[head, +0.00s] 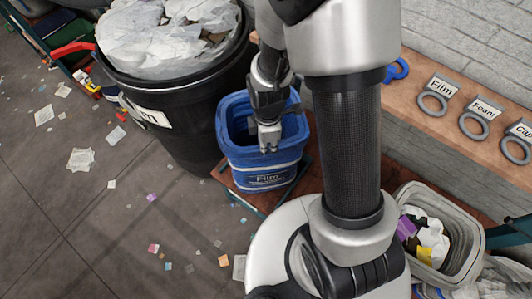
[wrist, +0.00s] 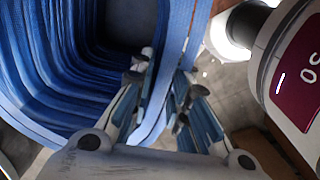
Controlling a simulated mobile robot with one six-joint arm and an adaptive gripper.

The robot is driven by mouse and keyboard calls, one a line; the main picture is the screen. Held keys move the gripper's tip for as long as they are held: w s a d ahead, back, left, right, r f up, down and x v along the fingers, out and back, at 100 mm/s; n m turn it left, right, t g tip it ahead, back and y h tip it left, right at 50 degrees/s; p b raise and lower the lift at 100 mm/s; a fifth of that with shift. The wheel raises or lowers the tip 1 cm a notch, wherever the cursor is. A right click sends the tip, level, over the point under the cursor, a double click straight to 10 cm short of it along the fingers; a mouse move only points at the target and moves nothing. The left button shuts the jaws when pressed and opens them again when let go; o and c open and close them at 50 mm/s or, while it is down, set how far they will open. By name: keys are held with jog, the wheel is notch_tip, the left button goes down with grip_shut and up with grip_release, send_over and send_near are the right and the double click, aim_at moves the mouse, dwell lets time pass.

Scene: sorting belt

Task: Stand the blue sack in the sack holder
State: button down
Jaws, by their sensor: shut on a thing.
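The blue sack (head: 262,165) is an open, upright, tub-shaped sack with a label reading "Film" on its front. It stands at or just above a small red-brown stand with a teal edge (head: 228,181); I cannot tell whether it touches. My gripper (head: 268,146) reaches down to its near rim. In the wrist view my gripper (wrist: 163,80) is shut on the rim of the blue sack (wrist: 45,70), whose ribbed wall and dark inside fill the left side. The stand's top is mostly hidden under the sack. I cannot identify the sack holder for certain.
A large black bin (head: 185,125) full of pale film stands close on the left. A grey bin (head: 470,215) with scraps is at right. A wooden ledge (head: 425,60) carries grey rings labelled "Film" and "Foam". Paper scraps litter the open floor (head: 60,215).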

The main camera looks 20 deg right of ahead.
notch_tip(320, 180, down, 4)
jog(key=shift+w+f+b, duration=0.1)
jog(key=shift+b, duration=0.65)
jog(key=c, duration=1.5)
grip_release()
jog(key=shift+f, duration=0.1)
jog(key=shift+c, duration=0.2)
notch_tip(320, 180, up, 13)
jog(key=p, duration=0.5)
jog(key=shift+f, duration=0.15)
jog(key=s+r+m+t, duration=0.1)
jog(key=s+r+m, duration=0.3)
jog(key=r, duration=0.3)
jog(key=s+d+r+m+t, duration=0.1)
jog(key=s+r+m+t, duration=0.1)
jog(key=s+r+m, duration=0.2)
jog(key=s+r+m+t, duration=0.1)
jog(key=s+r+m, duration=0.3)
jog(key=r+m, duration=0.4)
notch_tip(320, 180, up, 3)
jog(key=shift+d+r+t, duration=0.1)
jog(key=shift+d+t, duration=0.1)
jog(key=shift+t, duration=0.1)
